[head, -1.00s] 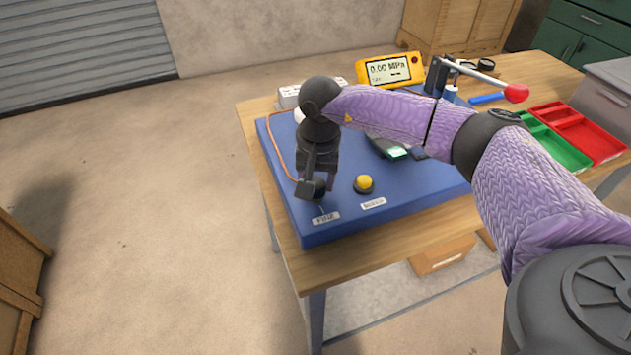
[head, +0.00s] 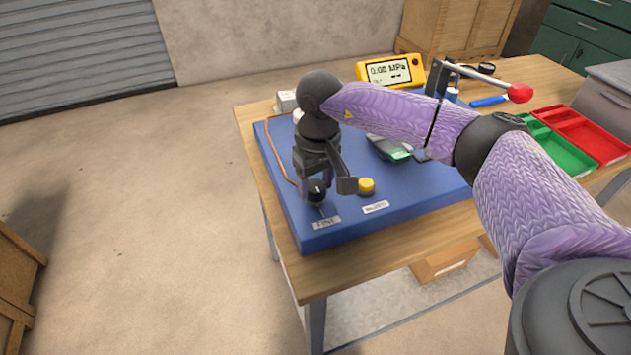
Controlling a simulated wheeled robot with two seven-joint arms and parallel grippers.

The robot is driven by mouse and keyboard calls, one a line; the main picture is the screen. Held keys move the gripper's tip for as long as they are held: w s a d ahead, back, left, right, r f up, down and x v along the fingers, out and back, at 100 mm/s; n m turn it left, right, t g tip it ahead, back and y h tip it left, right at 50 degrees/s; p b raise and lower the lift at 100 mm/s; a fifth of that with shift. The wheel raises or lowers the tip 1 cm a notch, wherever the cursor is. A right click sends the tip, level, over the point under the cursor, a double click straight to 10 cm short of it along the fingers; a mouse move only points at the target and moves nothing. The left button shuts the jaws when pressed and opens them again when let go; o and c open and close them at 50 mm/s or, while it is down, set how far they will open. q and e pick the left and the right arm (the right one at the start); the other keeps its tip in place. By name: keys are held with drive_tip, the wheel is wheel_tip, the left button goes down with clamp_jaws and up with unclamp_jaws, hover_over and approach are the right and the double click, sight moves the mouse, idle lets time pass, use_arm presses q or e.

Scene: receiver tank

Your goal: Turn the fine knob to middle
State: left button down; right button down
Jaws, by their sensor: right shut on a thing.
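The fine knob (head: 317,193) is a small black knob on the front left of the blue panel (head: 400,208). A white mark shows on it, and a plate reading FINE (head: 326,223) lies just in front of it. My right gripper (head: 322,187) points down over the knob and is shut on it. One dark finger stands out on the right side, close to the yellow button; the other is partly hidden behind the knob. My left gripper is not in view.
A yellow button (head: 366,187) sits right of the knob, with a label plate (head: 375,207) in front. A yellow pressure meter (head: 391,71) stands at the back. A red-tipped lever (head: 519,93), green tray (head: 562,148) and red tray (head: 598,140) lie to the right.

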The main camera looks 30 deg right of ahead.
sight(317, 183)
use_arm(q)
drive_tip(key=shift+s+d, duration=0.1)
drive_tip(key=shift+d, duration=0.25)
use_arm(e)
drive_tip(key=shift+r, duration=0.1)
drive_tip(key=shift+c, duration=0.5)
unclamp_jaws()
drive_tip(key=shift+w, duration=0.1)
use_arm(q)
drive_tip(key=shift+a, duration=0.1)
use_arm(e)
wheel_tip(317, 183, up, 9)
drive_tip(key=p, duration=0.2)
drive_tip(key=shift+d+p, duration=0.15)
drive_tip(key=shift+p, duration=0.2)
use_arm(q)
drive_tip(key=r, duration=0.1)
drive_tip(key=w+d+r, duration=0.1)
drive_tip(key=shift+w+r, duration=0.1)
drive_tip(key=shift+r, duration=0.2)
use_arm(e)
drive_tip(key=shift+r, duration=0.4)
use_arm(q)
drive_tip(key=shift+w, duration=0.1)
